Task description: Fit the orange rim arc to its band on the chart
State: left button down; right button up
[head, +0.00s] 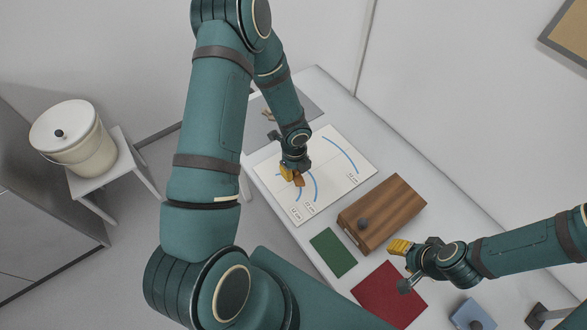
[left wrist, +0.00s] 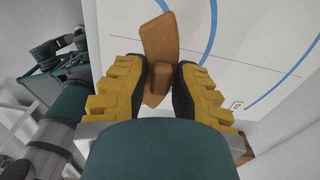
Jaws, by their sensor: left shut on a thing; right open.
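The chart (head: 338,183) is a white sheet on the table with blue arc bands and small printed labels; its bands also show in the left wrist view (left wrist: 282,82). My left gripper (head: 291,174) is over the chart's left part. It is shut on the orange rim arc (head: 299,182), a curved orange-brown sherd. In the left wrist view the sherd (left wrist: 160,38) stands out beyond the fingertips, left of a blue band, with a knob-like part between the fingers. I cannot tell whether it touches the chart.
A wooden box (head: 390,208) with a dark knob stands right of the chart. A green mat (head: 333,253) and a red mat (head: 388,296) lie in front. A grey mat (head: 308,106) lies behind the chart. A lidded white bucket (head: 75,140) stands on a stool at left.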

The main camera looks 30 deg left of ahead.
aim_at(294, 178)
pick_arm(q)
jog(key=shift+a+f+m, duration=0.1)
jog(key=shift+f+m, duration=0.15)
jog(key=shift+m, duration=0.05)
jog(key=shift+f+b, duration=0.95)
jog(key=shift+f, duration=0.1)
pick_arm(e)
jog(key=shift+f, duration=1)
pick_arm(q)
jog(key=shift+f+b, duration=1)
jog(key=shift+f, duration=0.2)
pick_arm(e)
jog(key=shift+s+a+f, duration=0.1)
jog(key=shift+s+f, duration=0.15)
jog(key=shift+f, duration=0.8)
pick_arm(q)
jog(key=shift+r, duration=0.25)
pick_arm(e)
jog(key=shift+r, duration=0.15)
pick_arm(q)
jog(key=shift+c, duration=2.3)
grip_release()
jog(key=shift+r, duration=0.1)
pick_arm(e)
jog(key=shift+r, duration=0.1)
